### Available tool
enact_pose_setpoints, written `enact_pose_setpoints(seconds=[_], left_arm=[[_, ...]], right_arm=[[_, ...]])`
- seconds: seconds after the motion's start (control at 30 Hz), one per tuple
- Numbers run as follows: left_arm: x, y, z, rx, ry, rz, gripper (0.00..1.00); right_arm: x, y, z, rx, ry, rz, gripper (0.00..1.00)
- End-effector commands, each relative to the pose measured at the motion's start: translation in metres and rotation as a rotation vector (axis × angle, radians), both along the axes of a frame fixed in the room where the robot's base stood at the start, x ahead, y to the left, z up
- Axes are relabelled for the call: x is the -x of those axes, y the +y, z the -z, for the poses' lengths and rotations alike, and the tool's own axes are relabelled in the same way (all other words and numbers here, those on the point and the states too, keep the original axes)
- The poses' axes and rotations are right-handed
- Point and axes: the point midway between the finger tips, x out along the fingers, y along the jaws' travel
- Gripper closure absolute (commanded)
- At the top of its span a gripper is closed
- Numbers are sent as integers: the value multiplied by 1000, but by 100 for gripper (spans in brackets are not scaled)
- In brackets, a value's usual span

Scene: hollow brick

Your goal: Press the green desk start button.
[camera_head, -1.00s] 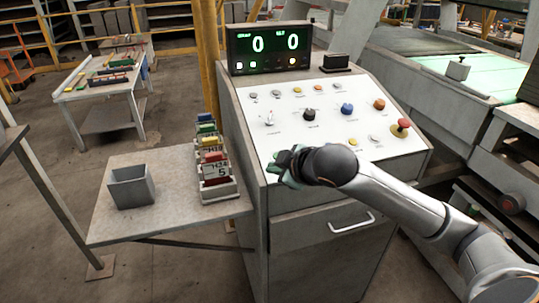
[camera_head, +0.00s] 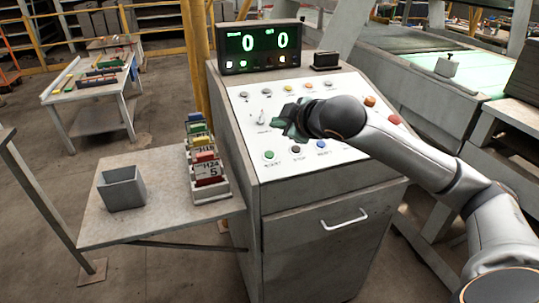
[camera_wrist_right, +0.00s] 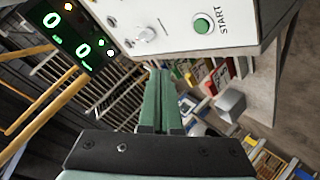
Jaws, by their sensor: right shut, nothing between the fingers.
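The green start button (camera_head: 269,155) is at the lower left of the white sloped control panel (camera_head: 254,100), in its front row. In the right wrist view the green button (camera_wrist_right: 202,25) sits at the top, beside the printed word START. My right gripper (camera_head: 284,120) is above the middle-left of the panel, behind and a little right of the green button and apart from it. Its green fingers (camera_wrist_right: 160,74) are shut together and empty in the wrist view. My left gripper is not in view.
Black, blue and other buttons share the panel; my right arm hides some. A display (camera_head: 258,45) reading 0 and 0 stands behind the panel. A side shelf (camera_head: 150,215) at the left holds a grey bin (camera_head: 122,188) and a rack of coloured cards (camera_head: 207,172).

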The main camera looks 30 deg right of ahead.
Motion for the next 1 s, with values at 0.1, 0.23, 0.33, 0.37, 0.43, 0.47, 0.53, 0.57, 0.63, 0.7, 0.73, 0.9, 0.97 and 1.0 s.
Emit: enact_pose_setpoints(seconds=[0.1,0.23,0.33,0.37,0.43,0.47,0.53,0.57,0.63,0.7,0.73,0.9,0.97,1.0], left_arm=[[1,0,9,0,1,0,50],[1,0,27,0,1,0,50],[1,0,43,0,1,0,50],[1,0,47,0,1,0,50],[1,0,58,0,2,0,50],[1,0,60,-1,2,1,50],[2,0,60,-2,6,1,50],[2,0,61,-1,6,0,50],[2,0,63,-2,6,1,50],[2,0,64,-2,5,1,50],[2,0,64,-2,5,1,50],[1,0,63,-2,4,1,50],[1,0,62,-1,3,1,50],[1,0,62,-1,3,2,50]], right_arm=[[-3,0,14,0,2,-1,100],[-7,-2,33,-1,1,0,100],[-10,-2,46,0,1,-1,100],[-12,-3,51,0,1,-1,100],[-14,-3,60,-1,1,0,100],[-15,-3,63,-1,1,0,100],[-18,-4,68,-1,2,0,100],[-19,-4,71,-1,2,0,100],[-20,-5,75,-1,1,1,100],[-21,-5,78,0,1,0,100],[-22,-5,79,0,1,1,100],[-22,-5,79,0,1,1,100],[-22,-5,79,0,1,1,100],[-22,-5,79,0,1,1,100]])
